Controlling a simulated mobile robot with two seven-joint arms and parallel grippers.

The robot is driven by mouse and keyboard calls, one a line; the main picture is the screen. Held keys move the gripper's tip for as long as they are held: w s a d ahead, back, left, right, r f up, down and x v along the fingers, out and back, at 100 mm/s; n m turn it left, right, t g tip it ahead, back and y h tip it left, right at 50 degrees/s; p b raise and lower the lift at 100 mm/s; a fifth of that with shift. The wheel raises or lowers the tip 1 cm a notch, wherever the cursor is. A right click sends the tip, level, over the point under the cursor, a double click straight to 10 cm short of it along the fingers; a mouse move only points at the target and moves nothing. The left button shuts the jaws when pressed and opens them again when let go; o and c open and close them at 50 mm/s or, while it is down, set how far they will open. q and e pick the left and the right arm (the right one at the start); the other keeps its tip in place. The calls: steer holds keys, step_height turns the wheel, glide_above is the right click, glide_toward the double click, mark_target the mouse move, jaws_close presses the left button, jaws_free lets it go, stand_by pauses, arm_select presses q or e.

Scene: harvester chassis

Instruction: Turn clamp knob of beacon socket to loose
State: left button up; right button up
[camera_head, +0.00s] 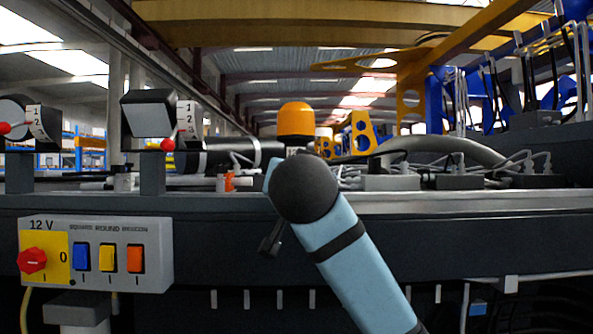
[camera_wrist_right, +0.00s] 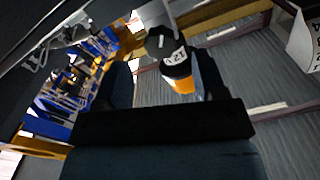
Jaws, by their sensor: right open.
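The orange beacon (camera_head: 296,122) stands upright on the chassis in the head view, with a bit of its pale socket (camera_head: 292,151) below it. My right arm's dark round end hides the lower part of the socket. In the right wrist view the beacon (camera_wrist_right: 181,84) appears upside down, with a white numbered label (camera_wrist_right: 174,58) on its socket and a dark faceted knob (camera_wrist_right: 159,42) next to it. My right gripper (camera_wrist_right: 168,72) is open, its dark fingers apart, with beacon and knob showing between and beyond them. I see no contact. My left gripper is out of view.
A 12 V switch panel (camera_head: 95,255) with a red rotary knob (camera_head: 32,261) and coloured rockers is at lower left. Two lamps (camera_head: 150,113) (camera_head: 18,118) with numbered labels and red knobs stand on the left. Cables and connectors (camera_head: 390,182) lie right of the beacon.

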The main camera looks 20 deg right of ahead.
steer(key=p+x, duration=0.1)
steer(key=x, duration=0.4)
steer(key=c, duration=0.9)
